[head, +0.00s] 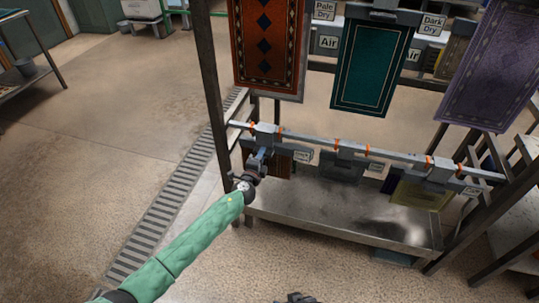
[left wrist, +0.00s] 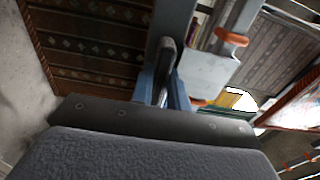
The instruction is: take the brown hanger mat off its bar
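The brown hanger mat (head: 281,165) hangs low at the left end of the lower bar (head: 325,145), from a grey hanger (head: 265,136). Its patterned brown face fills the upper left of the left wrist view (left wrist: 90,47). My left gripper (head: 260,159) is at the front of this hanger, below the bar. In the left wrist view its bluish fingers (left wrist: 162,90) stand close on both sides of a dark grey hanger part (left wrist: 165,62) and look closed on it. The mat's lower part is partly hidden by my gripper. A dark part at the bottom edge may be my right gripper (head: 295,298).
Orange clips (head: 338,144) sit along the bar beside further hangers and a yellowish mat (head: 424,194). A metal tray (head: 340,219) lies underneath. Red (head: 268,45), green (head: 371,65) and purple (head: 492,65) rugs hang above. A rack post (head: 211,80) stands left; floor there is open.

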